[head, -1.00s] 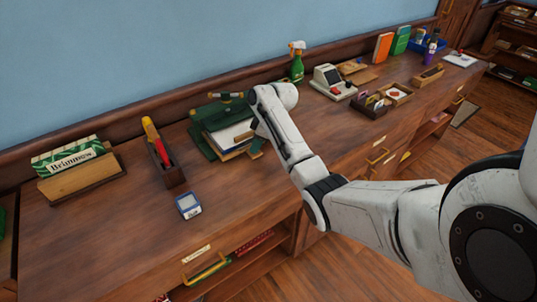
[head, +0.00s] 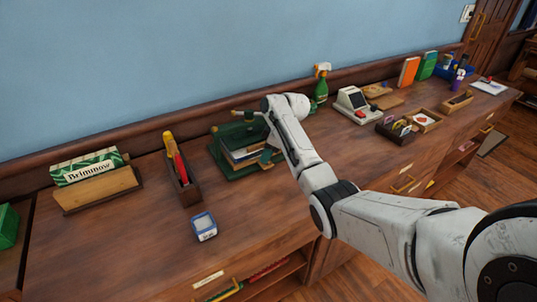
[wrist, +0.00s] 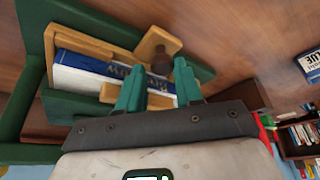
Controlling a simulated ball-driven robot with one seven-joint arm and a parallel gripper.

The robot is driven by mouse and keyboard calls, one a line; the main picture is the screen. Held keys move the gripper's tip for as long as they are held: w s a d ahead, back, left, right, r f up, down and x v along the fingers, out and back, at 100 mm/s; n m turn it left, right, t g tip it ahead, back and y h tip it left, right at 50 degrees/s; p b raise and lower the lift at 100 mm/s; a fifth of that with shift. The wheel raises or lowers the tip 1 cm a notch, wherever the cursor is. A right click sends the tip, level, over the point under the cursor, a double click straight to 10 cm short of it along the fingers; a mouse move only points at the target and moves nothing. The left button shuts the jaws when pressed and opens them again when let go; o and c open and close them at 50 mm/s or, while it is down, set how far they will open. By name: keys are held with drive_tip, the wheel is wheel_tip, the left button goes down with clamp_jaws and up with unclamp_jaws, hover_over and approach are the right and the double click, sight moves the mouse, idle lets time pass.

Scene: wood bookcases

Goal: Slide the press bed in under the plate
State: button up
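The green press (head: 222,163) stands on the counter against the wall, its top and screw partly hidden by my arm. Its wooden bed (wrist: 85,44) carries a blue and white book (wrist: 95,78) and sits largely inside the press frame. A wooden tab (wrist: 155,42) projects from the bed's front. My gripper (wrist: 160,68) is at the front of the press, its two teal fingers apart with the tab just beyond and between their tips. Whether they touch it I cannot tell. In the head view the fingers are hidden behind my wrist.
A pen box (head: 183,187) and a small blue and white box (head: 204,227) stand left of the press.

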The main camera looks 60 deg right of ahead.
drive_tip(key=o, duration=0.3)
drive_tip(key=v, duration=1)
drive_tip(key=shift+s+r, duration=0.2)
drive_tip(key=shift+r, duration=0.15)
